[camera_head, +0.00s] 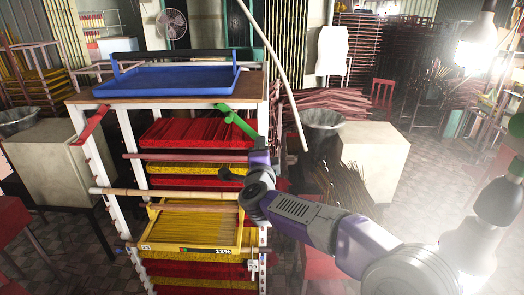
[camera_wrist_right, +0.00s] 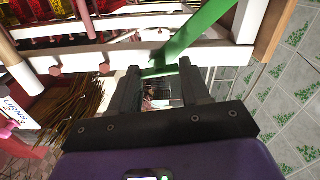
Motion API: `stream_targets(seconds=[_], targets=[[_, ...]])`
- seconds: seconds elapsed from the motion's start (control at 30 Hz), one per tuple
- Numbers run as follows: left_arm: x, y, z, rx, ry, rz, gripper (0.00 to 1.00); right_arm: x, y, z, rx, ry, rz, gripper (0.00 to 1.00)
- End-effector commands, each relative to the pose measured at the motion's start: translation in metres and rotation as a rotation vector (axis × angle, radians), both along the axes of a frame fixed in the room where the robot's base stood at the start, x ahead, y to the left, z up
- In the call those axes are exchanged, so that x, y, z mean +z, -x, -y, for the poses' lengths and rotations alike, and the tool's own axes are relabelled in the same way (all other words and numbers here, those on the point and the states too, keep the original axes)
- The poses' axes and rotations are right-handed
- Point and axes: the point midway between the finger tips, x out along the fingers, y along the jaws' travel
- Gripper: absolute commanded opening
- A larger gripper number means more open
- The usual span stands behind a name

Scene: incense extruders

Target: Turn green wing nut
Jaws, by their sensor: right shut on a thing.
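The green wing nut (camera_head: 236,121) is at the upper right front corner of the white rack, just below the wooden top. It slants from upper left to lower right in the head view. In the right wrist view its long green arm (camera_wrist_right: 203,29) runs from the top edge down to between my fingertips. My right gripper (camera_wrist_right: 158,72) is shut on the lower end of the green wing nut. In the head view my purple right wrist hides the fingers and the nut's lower end. My left gripper is not in view.
A blue tray (camera_head: 180,80) stands on the rack's wooden top (camera_head: 85,97). A red wing nut (camera_head: 90,124) is at the left post. Trays of red and yellow incense fill the rack below. Poles (camera_head: 165,194) cross its front. A beige block (camera_head: 372,160) stands to the right.

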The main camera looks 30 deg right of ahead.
Motion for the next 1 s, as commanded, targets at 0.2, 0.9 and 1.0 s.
stream_targets(seconds=[0.2, 0.9, 1.0], targets=[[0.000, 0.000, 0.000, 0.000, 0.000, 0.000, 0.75, 0.000, 0.000, 0.000, 0.001, 0.000, 0.000, 0.16], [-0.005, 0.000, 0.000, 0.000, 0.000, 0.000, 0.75, 0.000, 0.019, -0.012, 0.002, -0.001, 0.002, 0.72], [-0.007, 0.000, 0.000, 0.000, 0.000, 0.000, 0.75, -0.001, 0.034, -0.022, 0.003, -0.001, 0.002, 0.72]])
